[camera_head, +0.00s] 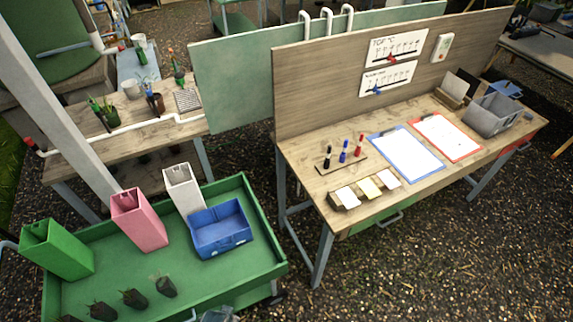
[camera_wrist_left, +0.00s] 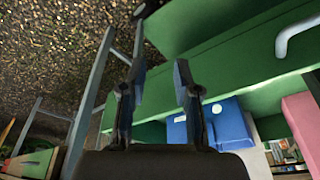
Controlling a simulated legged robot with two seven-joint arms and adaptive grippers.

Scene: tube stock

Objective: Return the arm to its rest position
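My left gripper (camera_wrist_left: 160,78) shows in the left wrist view with its two dark fingers spread apart and nothing between them. Behind the fingers are the green cart (camera_wrist_left: 240,65) and the blue bin (camera_wrist_left: 230,125). I cannot judge the exact gap to them. In the head view the green cart (camera_head: 262,262) stands at the lower left, and the blue bin (camera_head: 222,240) sits on it. A small grey shape at the bottom edge of the head view is too cut off to identify. My right gripper is in neither view.
The cart also holds a green container (camera_head: 58,250), a pink container (camera_head: 139,220), a white container (camera_head: 183,188) and several small dark pots (camera_head: 134,298). A wooden bench (camera_head: 305,165) with clipboards and markers stands at right. Gravel ground (camera_head: 440,265) is open at lower right.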

